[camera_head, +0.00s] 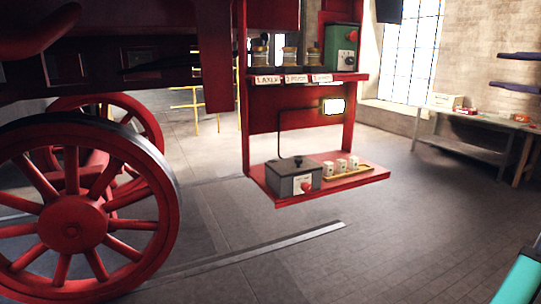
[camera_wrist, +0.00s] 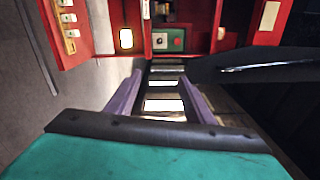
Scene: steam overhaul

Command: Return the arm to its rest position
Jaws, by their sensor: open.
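My gripper (camera_wrist: 164,95) shows in the wrist view with its two purple fingers apart and nothing between them. Past the fingertips are bright windows and, higher in the picture, the red shelf stand. In the head view only a teal part of my arm (camera_head: 522,280) shows at the lower right edge; the gripper itself is out of that picture. The arm part is apart from the stand and over the open floor.
A red shelf stand (camera_head: 260,110) holds a green box (camera_head: 341,48) above and a grey box (camera_head: 293,178) with several white cups below. A red spoked wheel (camera_head: 70,230) stands at left. A workbench (camera_head: 465,150) lines the right wall. The floor (camera_head: 400,230) between is clear.

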